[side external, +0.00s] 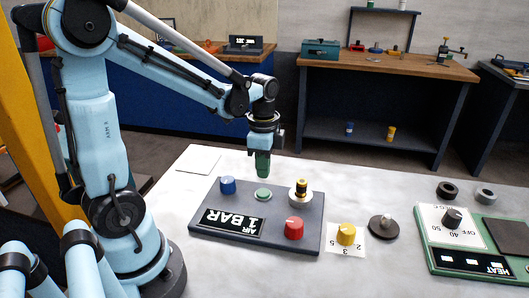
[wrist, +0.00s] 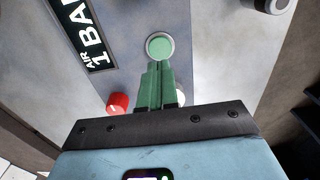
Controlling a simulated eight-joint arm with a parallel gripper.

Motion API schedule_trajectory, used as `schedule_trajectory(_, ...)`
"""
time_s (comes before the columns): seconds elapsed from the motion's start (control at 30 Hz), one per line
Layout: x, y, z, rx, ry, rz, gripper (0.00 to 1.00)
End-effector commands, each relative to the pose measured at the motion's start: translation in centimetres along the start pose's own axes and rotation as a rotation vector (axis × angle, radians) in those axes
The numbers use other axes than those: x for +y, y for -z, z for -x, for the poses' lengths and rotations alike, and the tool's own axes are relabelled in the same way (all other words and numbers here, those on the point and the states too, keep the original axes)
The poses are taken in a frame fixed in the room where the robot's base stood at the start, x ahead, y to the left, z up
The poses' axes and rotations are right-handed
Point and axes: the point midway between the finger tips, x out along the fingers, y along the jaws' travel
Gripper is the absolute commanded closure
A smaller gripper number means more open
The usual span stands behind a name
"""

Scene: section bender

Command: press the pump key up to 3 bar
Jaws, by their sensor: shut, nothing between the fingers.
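A dark grey box (side external: 270,248) lies on the light table with a display (side external: 228,221) reading "AIR 1 BAR". The display also shows in the wrist view (wrist: 88,38). A round green key (side external: 263,195) sits in a pale ring on the box top, and it is in plain sight in the wrist view (wrist: 160,46). My gripper (side external: 263,174) has green fingers, shut and empty, pointing down. It is above the green key with a small gap in the side view. In the wrist view the fingertips (wrist: 159,65) appear just short of the key.
A blue knob (side external: 227,186), a brass fitting (side external: 301,190) and a red knob (side external: 294,228) stand on the box around the key. A yellow knob (side external: 345,233), a dark disc (side external: 382,229) and a green heat panel (side external: 470,236) are to the right.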

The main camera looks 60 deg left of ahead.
Motion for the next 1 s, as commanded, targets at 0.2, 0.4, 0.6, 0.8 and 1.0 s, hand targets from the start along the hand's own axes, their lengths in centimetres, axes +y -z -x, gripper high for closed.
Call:
schedule_trajectory(0.2, 0.0, 0.0, -2.8, 0.001, 0.000, 0.000, 1.00)
schedule_trajectory(0.4, 0.0, 0.0, -4.5, 0.002, 0.001, 0.000, 1.00)
schedule_trajectory(0.6, 0.0, 0.0, -5.1, 0.003, 0.001, 0.000, 1.00)
schedule_trajectory(0.8, 0.0, 0.0, -5.1, 0.002, 0.001, 0.000, 1.00)
schedule_trajectory(1.0, 0.0, 0.0, -5.4, 0.002, 0.000, 0.000, 1.00)
